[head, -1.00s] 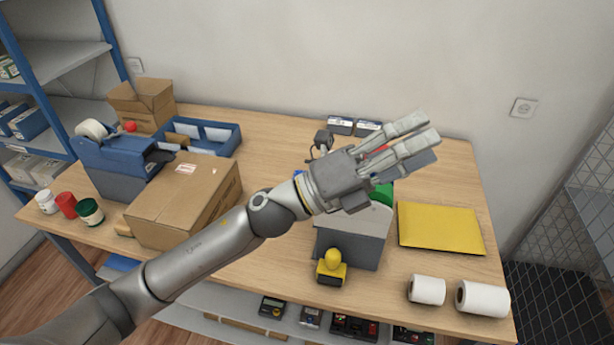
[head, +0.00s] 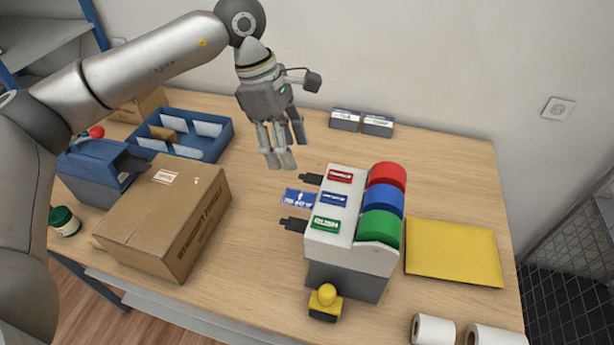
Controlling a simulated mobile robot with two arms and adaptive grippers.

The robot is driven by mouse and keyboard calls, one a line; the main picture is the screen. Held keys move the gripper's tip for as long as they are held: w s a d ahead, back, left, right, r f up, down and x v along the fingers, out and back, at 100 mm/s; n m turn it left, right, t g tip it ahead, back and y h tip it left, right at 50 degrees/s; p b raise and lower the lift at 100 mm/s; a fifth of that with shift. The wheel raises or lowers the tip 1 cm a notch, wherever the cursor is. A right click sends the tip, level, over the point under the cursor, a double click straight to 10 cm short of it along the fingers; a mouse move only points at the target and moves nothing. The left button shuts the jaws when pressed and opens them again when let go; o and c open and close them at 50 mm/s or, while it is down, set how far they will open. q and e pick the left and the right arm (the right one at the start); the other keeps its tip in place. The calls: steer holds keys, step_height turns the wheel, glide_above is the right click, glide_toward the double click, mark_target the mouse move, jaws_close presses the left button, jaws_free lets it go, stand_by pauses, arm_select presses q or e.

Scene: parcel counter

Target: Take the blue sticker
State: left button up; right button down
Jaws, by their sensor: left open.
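The blue sticker (head: 300,197) sticks out flat at the left side of the label dispenser (head: 350,240), at its middle outlet. The dispenser carries a red roll, a blue roll (head: 384,199) and a green roll, with matching labels on top. Dark tabs jut out at the red and green outlets; no red or green sticker shows there. My left gripper (head: 283,160) hangs fingers down above the table, up and left of the blue sticker, open and empty, apart from it. My right gripper is not in view.
A cardboard box (head: 165,215) stands left of the dispenser, with a blue divided tray (head: 228,140) behind it. A yellow envelope (head: 455,252) lies right. A yellow-handled stamp (head: 325,303) stands in front. Table between box and dispenser is clear.

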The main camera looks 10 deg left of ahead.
mark_target(294, 197)
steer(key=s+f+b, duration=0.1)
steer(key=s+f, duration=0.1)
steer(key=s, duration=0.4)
arm_select(q)
steer(key=f, duration=0.2)
steer(key=s+f+b, duration=0.1)
steer(key=shift+s+a+f, duration=0.1)
steer(key=shift+f, duration=0.25)
step_height(294, 197, down, 3)
steer(key=shift+s+r+b, duration=0.1)
steer(key=shift+b, duration=0.75)
steer(key=b+x, duration=0.4)
steer(key=shift+f, duration=0.4)
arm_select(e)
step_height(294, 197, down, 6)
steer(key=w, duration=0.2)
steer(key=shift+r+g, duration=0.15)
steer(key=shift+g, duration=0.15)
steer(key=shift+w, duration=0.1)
arm_select(q)
steer(key=shift+r, duration=0.1)
steer(key=c, duration=0.5)
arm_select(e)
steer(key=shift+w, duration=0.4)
